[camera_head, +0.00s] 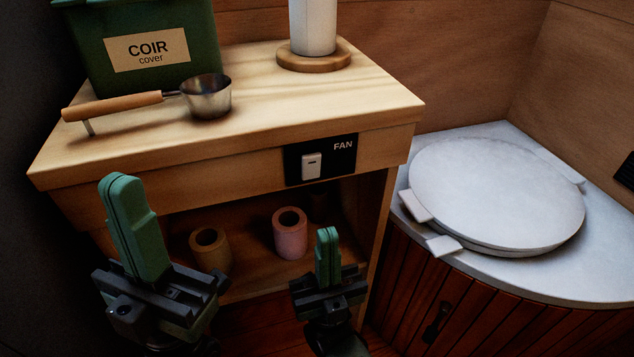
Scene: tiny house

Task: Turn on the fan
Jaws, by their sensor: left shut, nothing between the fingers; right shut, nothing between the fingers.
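The fan switch (312,166) is a small white rocker on a black plate (343,160) marked FAN, set in the front edge of the wooden cabinet. My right gripper (328,236) is shut and empty, below the switch and slightly to its right in the picture, apart from it. My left gripper (122,184) is shut and empty, in front of the cabinet's left side. The fan itself is not in view.
A green coir bin (190,15), a metal scoop (208,98) and a white roll (313,25) on a wooden base stand on the cabinet top (330,100). Rolls (289,232) sit on the shelf below. A white-lidded toilet (495,190) stands right.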

